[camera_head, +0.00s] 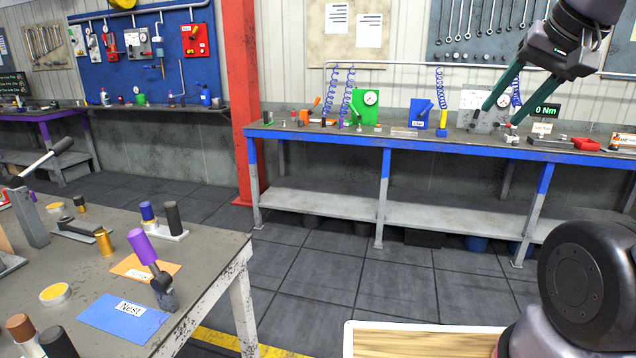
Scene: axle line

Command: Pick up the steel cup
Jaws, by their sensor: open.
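My gripper (501,115) hangs at the upper right, its two green fingers spread apart and empty, pointing down and to the left. In the picture it overlaps the back workbench; I cannot tell its true distance from that bench. I cannot pick out a steel cup with certainty. A short, pale round piece with a yellow top (55,293) and a brass-coloured cylinder (106,242) stand on the near left table, well apart from my gripper.
The near left table (215,250) holds a blue "Nest" mat (124,318), an orange mat (146,268) and a purple-handled tool (144,250). The back workbench (350,138) carries gauges and small parts. A red post (240,90) stands between benches. The grey floor between is clear.

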